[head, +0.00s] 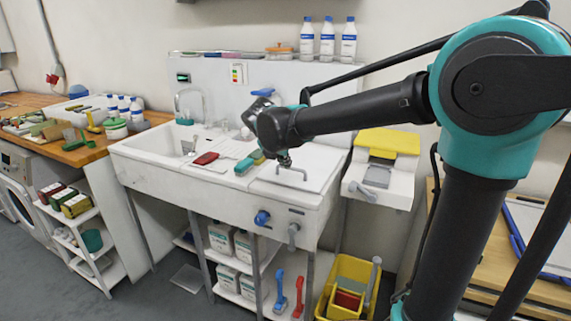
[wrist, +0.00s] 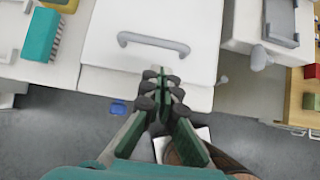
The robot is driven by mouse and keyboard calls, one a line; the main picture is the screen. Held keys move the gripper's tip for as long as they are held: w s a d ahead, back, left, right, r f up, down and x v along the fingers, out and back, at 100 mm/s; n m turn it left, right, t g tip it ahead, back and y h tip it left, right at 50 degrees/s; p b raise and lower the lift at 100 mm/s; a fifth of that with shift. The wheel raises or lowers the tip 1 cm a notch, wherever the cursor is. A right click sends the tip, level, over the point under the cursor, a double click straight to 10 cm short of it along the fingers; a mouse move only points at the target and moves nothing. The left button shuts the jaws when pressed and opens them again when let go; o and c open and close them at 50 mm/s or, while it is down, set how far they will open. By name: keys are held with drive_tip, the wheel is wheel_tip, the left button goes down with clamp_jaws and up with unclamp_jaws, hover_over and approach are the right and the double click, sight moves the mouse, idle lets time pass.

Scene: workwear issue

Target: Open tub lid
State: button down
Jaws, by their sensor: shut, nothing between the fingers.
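The white tub lid (head: 313,172) lies flat over the right part of the white sink unit in the head view. A grey bar handle (head: 293,171) stands on it. In the wrist view the lid (wrist: 150,20) fills the top middle, and its curved handle (wrist: 153,43) runs across it. My gripper (wrist: 162,76) is shut and empty, with its fingertips over the front part of the lid, just short of the handle in the picture. In the head view my gripper (head: 284,159) points down above the lid near the handle; the gap in height is unclear.
A teal brush (head: 247,163) and a red brush (head: 206,158) lie left of the lid. A blue knob (head: 262,217) sits on the unit's front. A yellow-lidded bin (head: 388,141) stands to the right. Bottles (head: 328,40) stand on the ledge behind.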

sight(294, 178)
drive_tip(key=x, duration=0.7)
drive_tip(key=shift+w+f, duration=0.15)
drive_tip(key=shift+f, duration=0.1)
